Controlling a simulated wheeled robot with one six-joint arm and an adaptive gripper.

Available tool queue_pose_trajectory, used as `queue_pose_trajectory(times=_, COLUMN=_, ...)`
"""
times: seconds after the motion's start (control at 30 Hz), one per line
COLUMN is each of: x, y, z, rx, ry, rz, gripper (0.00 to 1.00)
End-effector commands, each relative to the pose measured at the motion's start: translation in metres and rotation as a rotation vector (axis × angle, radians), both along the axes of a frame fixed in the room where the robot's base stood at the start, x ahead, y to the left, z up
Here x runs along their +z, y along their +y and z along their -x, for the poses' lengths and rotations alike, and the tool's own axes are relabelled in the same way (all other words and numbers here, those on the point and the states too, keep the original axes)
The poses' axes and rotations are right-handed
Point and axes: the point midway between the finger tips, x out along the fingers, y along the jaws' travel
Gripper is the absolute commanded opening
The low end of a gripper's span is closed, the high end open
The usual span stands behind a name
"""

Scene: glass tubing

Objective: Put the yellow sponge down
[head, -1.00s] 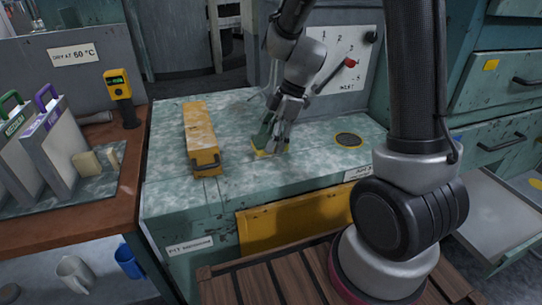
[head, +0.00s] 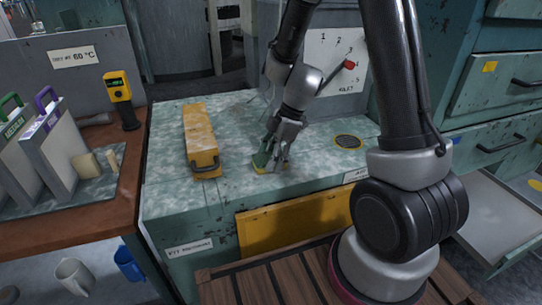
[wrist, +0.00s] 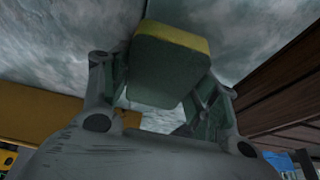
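The yellow sponge (head: 258,167) has a green layer and is partly hidden by my fingers in the head view. In the wrist view the sponge (wrist: 170,62) sits between the two fingers, its green side facing the camera and its yellow edge beyond. My gripper (head: 272,156) points down over the front middle of the mottled green worktop (head: 230,118) and is shut on the sponge. The sponge is at or just above the worktop; I cannot tell whether it touches.
A long yellow box with a handle (head: 201,140) lies left of my gripper. A dark disc with a yellow rim (head: 348,142) is to the right. A panel with a red-knobbed lever (head: 349,64) stands behind.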

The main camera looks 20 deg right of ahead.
Motion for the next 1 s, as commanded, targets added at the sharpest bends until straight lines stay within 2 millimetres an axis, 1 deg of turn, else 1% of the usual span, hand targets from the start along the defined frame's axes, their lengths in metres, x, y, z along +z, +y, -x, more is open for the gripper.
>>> queue_pose_trajectory(times=0.03, x=0.000, y=0.000, z=0.000, rx=0.000, ry=0.001, rz=0.000, gripper=0.75)
queue_pose_trajectory(times=0.07, x=0.000, y=0.000, z=0.000, rx=0.000, ry=0.001, rz=0.000, gripper=0.78)
queue_pose_trajectory(times=0.37, x=0.000, y=0.000, z=0.000, rx=0.000, ry=0.001, rz=0.000, gripper=0.78)
queue_pose_trajectory(times=0.47, x=0.006, y=0.000, z=0.000, rx=0.000, ry=0.000, rz=0.000, gripper=0.78)
queue_pose_trajectory(times=0.57, x=0.019, y=-0.006, z=-0.001, rx=-0.001, ry=-0.004, rz=-0.001, gripper=0.78)
queue_pose_trajectory(times=0.7, x=0.045, y=-0.013, z=0.002, rx=0.001, ry=-0.005, rz=0.000, gripper=0.78)
queue_pose_trajectory(times=0.8, x=0.061, y=-0.019, z=0.003, rx=0.000, ry=-0.003, rz=0.000, gripper=0.78)
queue_pose_trajectory(times=0.9, x=0.072, y=-0.023, z=0.003, rx=-0.001, ry=-0.002, rz=-0.001, gripper=0.78)
queue_pose_trajectory(times=1.0, x=0.077, y=-0.025, z=0.004, rx=0.000, ry=0.001, rz=0.000, gripper=0.78)
